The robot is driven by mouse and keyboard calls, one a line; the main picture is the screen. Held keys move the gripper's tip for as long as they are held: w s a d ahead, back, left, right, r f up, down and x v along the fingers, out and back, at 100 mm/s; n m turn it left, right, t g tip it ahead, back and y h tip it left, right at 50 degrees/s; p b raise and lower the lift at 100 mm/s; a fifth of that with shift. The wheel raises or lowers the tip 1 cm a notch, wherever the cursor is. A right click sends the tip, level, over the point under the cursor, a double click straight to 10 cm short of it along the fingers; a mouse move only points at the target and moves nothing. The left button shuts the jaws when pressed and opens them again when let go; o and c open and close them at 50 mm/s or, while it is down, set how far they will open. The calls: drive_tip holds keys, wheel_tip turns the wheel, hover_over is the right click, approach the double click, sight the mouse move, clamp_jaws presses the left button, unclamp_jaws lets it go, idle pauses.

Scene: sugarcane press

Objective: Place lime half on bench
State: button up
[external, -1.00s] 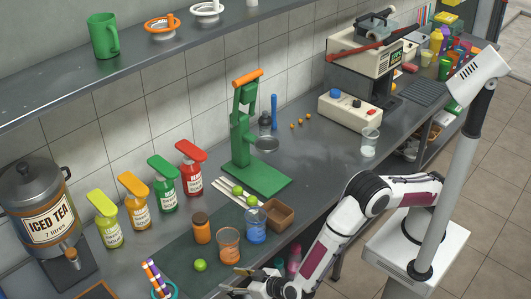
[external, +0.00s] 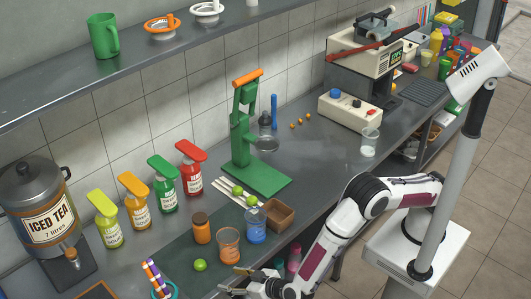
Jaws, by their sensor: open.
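A green lime (external: 200,265) rests on the dark mat on the bench (external: 330,160). From here I cannot tell whether it is a half or whole. Two more green pieces, one (external: 237,190) and another (external: 252,200), lie near the pale sticks in front of the green press (external: 250,140). My gripper (external: 228,281) is low at the bench's front edge, to the right of and below the single lime in the picture. Its fingers are apart, and I see nothing held between them.
An orange-tinted glass (external: 228,245), a blue glass (external: 256,228), an amber jar (external: 201,228) and a brown box (external: 278,215) stand close behind my gripper. A cup of straws (external: 163,288) stands left. Several pump bottles line the wall.

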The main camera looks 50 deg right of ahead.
sight(203, 265)
drive_tip(key=w+t, duration=0.1)
drive_tip(key=w+a, duration=0.1)
drive_tip(key=w, duration=0.1)
drive_tip(key=w+a+m+t+h, duration=0.1)
drive_tip(key=shift+w+a+f+t, duration=0.15)
drive_tip(key=shift+f+t, duration=0.15)
drive_tip(key=shift+w+a+m+t+h, duration=0.1)
drive_tip(key=shift+w+m+t+h, duration=0.45)
drive_tip(key=shift+w+t, duration=0.35)
drive_tip(key=shift+w, duration=0.1)
drive_tip(key=shift+w+f, duration=0.25)
drive_tip(key=shift+w, duration=0.95)
drive_tip(key=shift+w+f, duration=0.15)
drive_tip(key=shift+w, duration=1.15)
drive_tip(key=shift+w+f, duration=0.1)
drive_tip(key=shift+w, duration=1.2)
drive_tip(key=shift+c, duration=0.4)
